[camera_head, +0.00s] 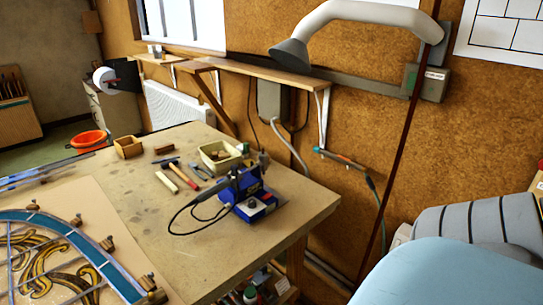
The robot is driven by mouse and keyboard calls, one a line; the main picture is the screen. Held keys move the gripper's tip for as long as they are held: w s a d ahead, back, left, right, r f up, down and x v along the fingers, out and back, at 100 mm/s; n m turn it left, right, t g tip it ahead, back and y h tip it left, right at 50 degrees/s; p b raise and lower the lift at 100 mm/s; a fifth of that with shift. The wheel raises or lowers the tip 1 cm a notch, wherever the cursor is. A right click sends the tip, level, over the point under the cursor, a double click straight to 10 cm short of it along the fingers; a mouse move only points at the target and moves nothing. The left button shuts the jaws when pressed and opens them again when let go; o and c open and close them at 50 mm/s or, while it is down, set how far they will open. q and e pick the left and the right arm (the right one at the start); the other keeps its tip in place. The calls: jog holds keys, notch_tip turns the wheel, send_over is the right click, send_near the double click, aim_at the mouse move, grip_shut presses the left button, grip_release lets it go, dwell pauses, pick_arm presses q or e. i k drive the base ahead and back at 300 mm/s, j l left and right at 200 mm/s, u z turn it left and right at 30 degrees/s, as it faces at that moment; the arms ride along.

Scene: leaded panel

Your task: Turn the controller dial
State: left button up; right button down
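The controller is a small blue box (258,208) on the wooden workbench, near its right side. A small dark round dial (252,204) shows on its front face; its setting is too small to read. A red spot sits beside the dial. A black soldering iron and holder (238,184) stand at the controller's left, and a black cable loops over the bench in front. Neither my left nor my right gripper is in view, so nothing of mine touches the controller.
The workbench (150,205) has bare room left of the controller. Behind it lie a cream tray (219,157), hand tools (180,175) and a wooden box (128,147). A leaded glass panel (70,265) lies at front left. A grey extraction arm (345,15) hangs above.

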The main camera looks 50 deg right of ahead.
aim_at(252, 202)
jog(key=z, duration=1.55)
